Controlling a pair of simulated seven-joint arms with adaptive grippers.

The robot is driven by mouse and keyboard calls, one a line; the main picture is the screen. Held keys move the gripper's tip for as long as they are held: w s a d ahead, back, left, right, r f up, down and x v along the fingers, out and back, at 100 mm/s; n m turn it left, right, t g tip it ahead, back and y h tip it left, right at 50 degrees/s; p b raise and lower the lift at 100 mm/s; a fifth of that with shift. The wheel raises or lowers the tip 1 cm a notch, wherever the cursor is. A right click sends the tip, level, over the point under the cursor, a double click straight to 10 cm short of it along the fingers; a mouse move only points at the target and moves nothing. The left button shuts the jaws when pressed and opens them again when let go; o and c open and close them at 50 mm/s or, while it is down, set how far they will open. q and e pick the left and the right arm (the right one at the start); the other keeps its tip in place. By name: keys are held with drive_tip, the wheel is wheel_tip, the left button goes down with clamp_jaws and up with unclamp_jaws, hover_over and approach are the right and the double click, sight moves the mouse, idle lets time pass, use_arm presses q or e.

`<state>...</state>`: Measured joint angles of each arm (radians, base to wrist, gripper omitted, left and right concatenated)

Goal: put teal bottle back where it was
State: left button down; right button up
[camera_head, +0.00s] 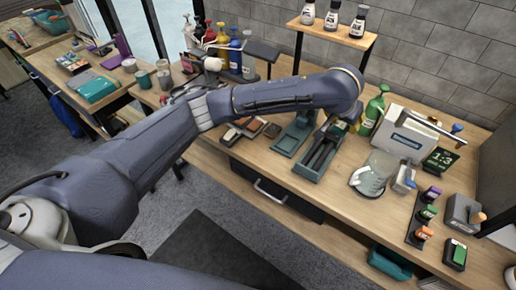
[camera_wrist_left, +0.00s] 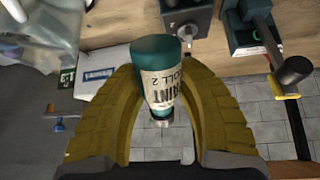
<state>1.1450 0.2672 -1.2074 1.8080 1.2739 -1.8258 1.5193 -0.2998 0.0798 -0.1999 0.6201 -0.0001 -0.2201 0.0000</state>
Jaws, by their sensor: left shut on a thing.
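The teal bottle (camera_wrist_left: 156,90), with a cream printed label, is between the two curved yellow fingers of my left gripper (camera_wrist_left: 165,110) in the left wrist view. The gripper is shut on it, and its narrow end points toward the wrist camera's lower edge. In the head view my left arm reaches across the bench, and the gripper (camera_head: 353,122) is mostly hidden under my wrist, beside the green bottle (camera_head: 373,108). I cannot tell whether the teal bottle touches the bench. My right gripper is not in view.

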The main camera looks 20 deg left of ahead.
use_arm(q)
drive_tip(key=shift+w+a+t+h, duration=0.3)
drive_tip(key=shift+a+t, duration=0.1)
drive_tip(key=shift+t, duration=0.4)
drive_tip(key=s+a+r+n+t+y, duration=0.2)
drive_tip(key=a+n+t+y, duration=0.1)
drive_tip(key=a, duration=0.5)
drive_tip(key=s+a+r+n+t+y, duration=0.2)
drive_tip(key=a+r+t+y, duration=0.15)
drive_tip(key=a, duration=0.55)
drive_tip(key=s+a+r+n+t+y, duration=0.1)
drive_tip(key=s+a+n+t+y, duration=0.15)
drive_tip(key=a, duration=0.55)
drive_tip(key=shift+t+h, duration=0.3)
drive_tip(key=shift+t, duration=0.1)
drive_tip(key=f, duration=1.8)
drive_tip(key=shift+w+a+f, duration=0.2)
drive_tip(key=shift+w+f, duration=0.05)
drive_tip(key=shift+f, duration=0.15)
drive_tip(key=shift+f+n, duration=0.15)
drive_tip(key=shift+n, duration=0.1)
drive_tip(key=c, duration=0.9)
unclamp_jaws()
